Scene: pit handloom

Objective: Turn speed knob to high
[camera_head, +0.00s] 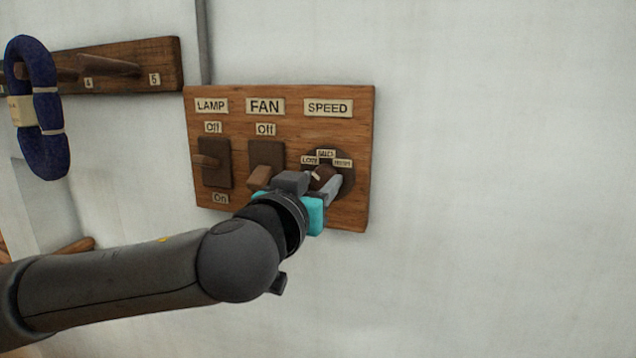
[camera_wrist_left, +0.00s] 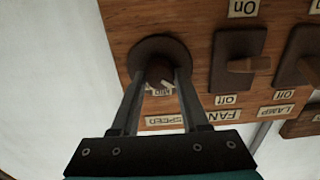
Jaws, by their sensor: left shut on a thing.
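The speed knob (camera_head: 322,177) is a dark brown round knob with a pale pointer mark, on a dark dial plate (camera_head: 346,160) under the SPEED label. Small LOW, MID and HIGH labels sit above it. In the left wrist view the knob (camera_wrist_left: 156,72) sits between the two fingertips. My right gripper is not in view.
The wooden panel (camera_head: 280,118) also carries a lamp switch (camera_head: 214,164) and a fan switch (camera_head: 262,166) left of the knob. A peg rail (camera_head: 130,60) with a blue yarn hank (camera_head: 48,105) hangs at far left. The wall right of the panel is bare.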

